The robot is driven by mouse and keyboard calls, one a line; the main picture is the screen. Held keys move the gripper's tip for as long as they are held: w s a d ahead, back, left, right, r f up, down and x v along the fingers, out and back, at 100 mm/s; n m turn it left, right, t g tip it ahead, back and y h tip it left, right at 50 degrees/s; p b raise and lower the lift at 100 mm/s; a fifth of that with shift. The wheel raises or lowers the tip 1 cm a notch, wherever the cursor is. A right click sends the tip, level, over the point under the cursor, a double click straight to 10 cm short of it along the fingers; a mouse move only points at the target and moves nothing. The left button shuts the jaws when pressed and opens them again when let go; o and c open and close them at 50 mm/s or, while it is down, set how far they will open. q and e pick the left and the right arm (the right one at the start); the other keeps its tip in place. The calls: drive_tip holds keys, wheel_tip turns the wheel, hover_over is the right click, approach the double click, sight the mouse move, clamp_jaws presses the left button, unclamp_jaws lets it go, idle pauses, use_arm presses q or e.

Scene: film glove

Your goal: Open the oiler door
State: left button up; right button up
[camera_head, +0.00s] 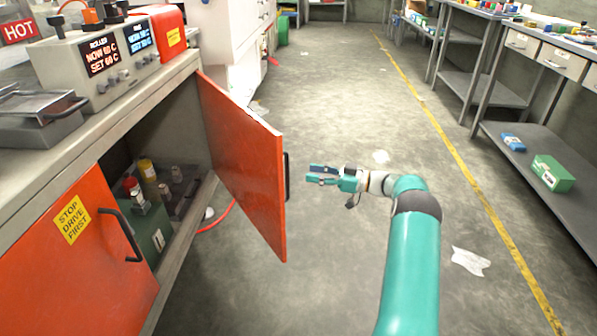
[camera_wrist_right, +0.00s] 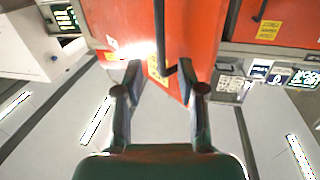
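An orange cabinet door (camera_head: 245,160) stands swung out from the bench at a wide angle, with a black bar handle (camera_head: 287,177) on its outer face. My right gripper (camera_head: 311,174) is just right of that handle, pointing left at it, apart and empty. In the right wrist view its two fingers (camera_wrist_right: 160,70) are spread, with the orange door (camera_wrist_right: 185,35) and its black handle (camera_wrist_right: 161,45) beyond them. A second orange door (camera_head: 85,255), with a yellow "STOP DRIVE FIRST" label, is closed. My left gripper is not in view.
The open cabinet holds a green box (camera_head: 150,225) and several small bottles. A control box (camera_head: 105,60) with displays stands on the bench (camera_head: 60,180). A red hose (camera_head: 218,218) lies on the floor below. The floor right of the door is mostly clear up to metal tables (camera_head: 545,165).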

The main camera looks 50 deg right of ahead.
drive_tip(key=shift+v, duration=1.65)
